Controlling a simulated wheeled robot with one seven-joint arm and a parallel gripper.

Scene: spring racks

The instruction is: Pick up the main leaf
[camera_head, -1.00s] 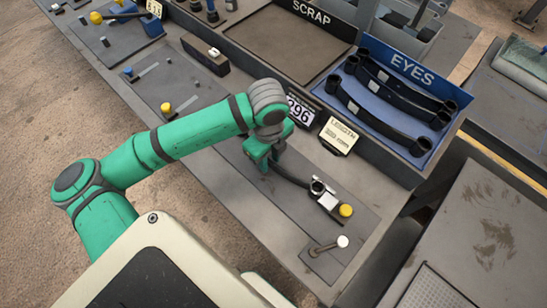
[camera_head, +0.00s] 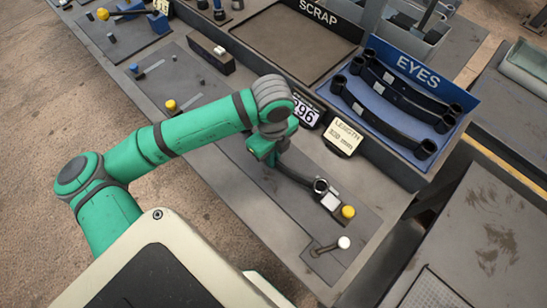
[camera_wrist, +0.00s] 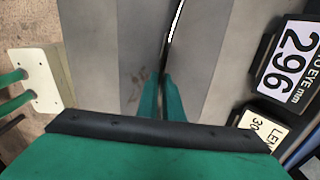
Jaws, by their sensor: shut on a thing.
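The main leaf (camera_head: 296,176) is a dark, slightly curved strip with a rolled eye at its near right end. It lies along or just above the grey gauge plate on the bench; I cannot tell if it touches. Its eye is by the white block and yellow knob. My gripper (camera_head: 268,160) is shut on the leaf, and the arm hides the leaf's far part. In the wrist view my green fingertips (camera_wrist: 162,82) close around the strip, seen nearly edge-on as a thin dark line with a bright edge.
A blue EYES tray (camera_head: 362,121) with several dark leaves stands right of the gauge. A 296 display (camera_head: 304,113) and a length card (camera_head: 342,137) stand close to my gripper. The SCRAP tray (camera_head: 290,45) is at the back.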

